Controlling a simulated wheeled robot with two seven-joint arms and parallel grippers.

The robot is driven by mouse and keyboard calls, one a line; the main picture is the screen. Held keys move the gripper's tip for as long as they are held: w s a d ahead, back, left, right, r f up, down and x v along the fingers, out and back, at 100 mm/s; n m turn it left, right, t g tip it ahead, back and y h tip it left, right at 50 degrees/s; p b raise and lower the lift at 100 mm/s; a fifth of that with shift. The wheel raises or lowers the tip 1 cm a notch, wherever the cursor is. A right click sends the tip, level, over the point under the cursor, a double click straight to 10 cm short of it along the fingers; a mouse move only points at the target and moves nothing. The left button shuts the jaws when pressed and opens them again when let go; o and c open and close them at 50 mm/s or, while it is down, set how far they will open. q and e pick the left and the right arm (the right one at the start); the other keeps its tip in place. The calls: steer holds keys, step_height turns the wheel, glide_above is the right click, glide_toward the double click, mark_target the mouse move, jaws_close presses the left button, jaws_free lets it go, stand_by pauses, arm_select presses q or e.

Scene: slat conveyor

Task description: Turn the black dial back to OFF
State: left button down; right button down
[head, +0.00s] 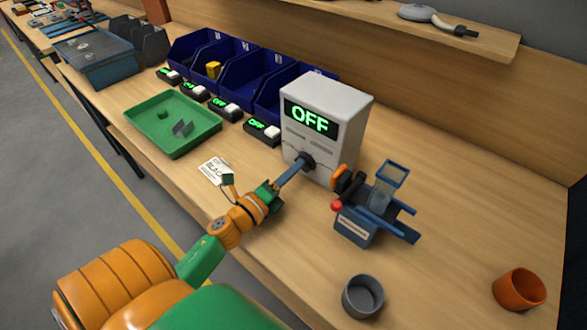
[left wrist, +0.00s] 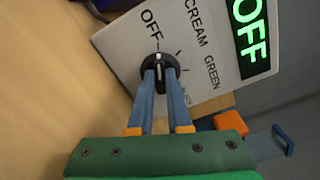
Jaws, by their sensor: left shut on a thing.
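The black dial (head: 307,160) sits low on the front of a white box (head: 344,104) whose display (head: 310,118) reads OFF in green. In the left wrist view the dial (left wrist: 159,61) has a white pointer line turned toward the printed word OFF. Other labels around it include CREAM and GREEN. My left gripper (head: 300,166) is shut on the dial, its two blue fingers (left wrist: 158,80) on either side of the knob. The fingers hide part of the dial's lower edge. My right gripper is not in view.
A blue device (head: 357,224) with a clear hopper stands right of the box. A grey cup (head: 362,296) and an orange pot (head: 519,289) stand nearer the front right. A green tray (head: 174,123), a printed card (head: 214,171) and blue bins (head: 250,78) are to the left.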

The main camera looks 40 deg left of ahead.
arm_select(q)
steer(key=shift+r, duration=0.1)
steer(key=c, duration=0.9)
jaws_free()
steer(key=shift+w, duration=0.1)
steer(key=shift+o, duration=0.2)
steer(key=s, duration=0.2)
steer(key=s+b, duration=0.1)
steer(key=s, duration=0.1)
steer(key=s+b, duration=0.1)
steer(key=s, duration=0.2)
steer(key=shift+a+f, duration=0.2)
steer(key=shift+a, duration=0.05)
steer(key=shift+s+r, duration=0.1)
steer(key=shift+s, duration=0.05)
